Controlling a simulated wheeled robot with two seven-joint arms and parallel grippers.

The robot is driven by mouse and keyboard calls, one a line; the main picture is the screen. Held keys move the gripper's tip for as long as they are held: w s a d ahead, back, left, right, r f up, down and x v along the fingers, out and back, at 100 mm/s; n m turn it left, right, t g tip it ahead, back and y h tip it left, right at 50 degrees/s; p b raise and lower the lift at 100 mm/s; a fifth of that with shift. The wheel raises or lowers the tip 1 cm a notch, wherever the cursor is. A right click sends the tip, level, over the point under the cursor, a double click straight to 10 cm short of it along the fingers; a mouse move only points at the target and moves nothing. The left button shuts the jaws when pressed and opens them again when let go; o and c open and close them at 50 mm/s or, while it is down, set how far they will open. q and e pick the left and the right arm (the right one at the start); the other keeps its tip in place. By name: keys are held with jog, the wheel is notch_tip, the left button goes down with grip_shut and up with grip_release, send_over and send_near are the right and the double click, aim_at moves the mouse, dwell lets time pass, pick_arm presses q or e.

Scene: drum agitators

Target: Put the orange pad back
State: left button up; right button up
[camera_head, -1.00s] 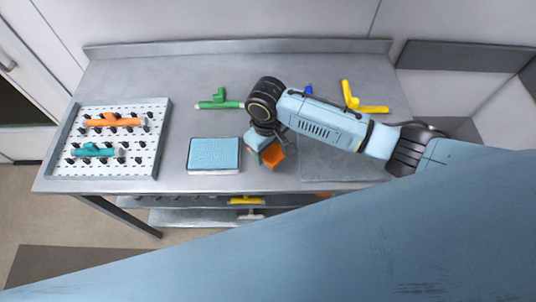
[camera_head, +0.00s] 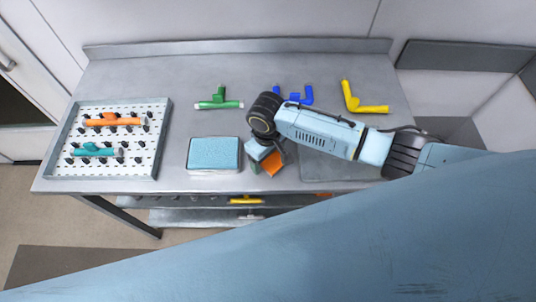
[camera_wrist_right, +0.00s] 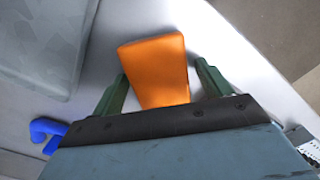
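The orange pad (camera_head: 273,163) is near the front edge of the metal table, right of a light-blue pad. In the right wrist view the orange pad (camera_wrist_right: 155,65) is a tapered block between the two green fingers. My right gripper (camera_head: 258,155) points down over it, partly hiding it in the head view. In the right wrist view my right gripper (camera_wrist_right: 161,72) is open, with gaps showing on both sides of the orange pad. I cannot tell how high the fingers are above the table. My left gripper is not in view.
The light-blue pad (camera_head: 213,153) lies left of the gripper. A pegboard tray (camera_head: 157,165) at left holds orange and teal pipe pieces. Green (camera_head: 219,99), blue (camera_head: 294,97) and yellow (camera_head: 364,104) pipe pieces lie behind. A grey plate (camera_head: 320,168) lies under my right forearm.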

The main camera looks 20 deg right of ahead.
notch_tip(320, 180, up, 12)
jog(key=shift+r+p, duration=0.2)
jog(key=shift+p, duration=0.15)
